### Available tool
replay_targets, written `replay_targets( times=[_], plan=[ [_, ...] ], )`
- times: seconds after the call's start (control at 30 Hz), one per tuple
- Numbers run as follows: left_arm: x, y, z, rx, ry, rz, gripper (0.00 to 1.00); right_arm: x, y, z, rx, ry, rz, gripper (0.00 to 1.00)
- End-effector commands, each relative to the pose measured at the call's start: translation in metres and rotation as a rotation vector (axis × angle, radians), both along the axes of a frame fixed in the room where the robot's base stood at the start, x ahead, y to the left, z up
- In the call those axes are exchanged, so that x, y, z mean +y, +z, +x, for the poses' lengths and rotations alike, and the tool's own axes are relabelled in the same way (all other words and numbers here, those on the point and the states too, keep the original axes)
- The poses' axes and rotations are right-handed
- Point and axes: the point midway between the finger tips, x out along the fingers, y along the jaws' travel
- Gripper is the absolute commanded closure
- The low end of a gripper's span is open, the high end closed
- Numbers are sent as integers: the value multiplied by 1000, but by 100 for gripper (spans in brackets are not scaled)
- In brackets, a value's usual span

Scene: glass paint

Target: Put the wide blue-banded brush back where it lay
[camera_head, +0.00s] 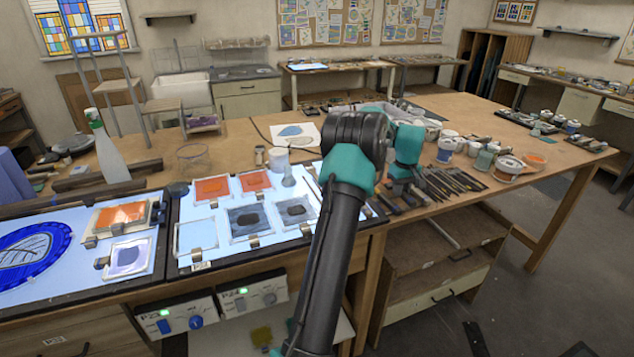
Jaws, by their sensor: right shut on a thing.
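My right arm rises from the bottom middle, and its right gripper (404,198) points down at the front edge of the bench, by the left end of a row of dark brushes and tools (455,183). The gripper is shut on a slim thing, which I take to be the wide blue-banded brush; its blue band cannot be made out. A pale thin rod (444,234) slants past the bench edge just right of the fingers; I cannot tell whether it is part of the brush. My left gripper is not in view.
A light table with glass tiles (213,188) lies left of my arm, with a blue round glass piece (32,250) farther left. Paint jars (507,168) stand right of the tool row. The bench (545,180) has free wood at the right.

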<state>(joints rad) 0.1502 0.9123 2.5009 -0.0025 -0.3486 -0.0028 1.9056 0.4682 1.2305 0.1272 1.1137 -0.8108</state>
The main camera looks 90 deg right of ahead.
Motion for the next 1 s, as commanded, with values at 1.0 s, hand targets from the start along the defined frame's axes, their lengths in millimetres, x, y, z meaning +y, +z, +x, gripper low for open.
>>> replay_targets(
  times=[1.0],
  plan=[
    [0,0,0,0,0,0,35,1,-6,-1,0,0,0,100]
  ],
)
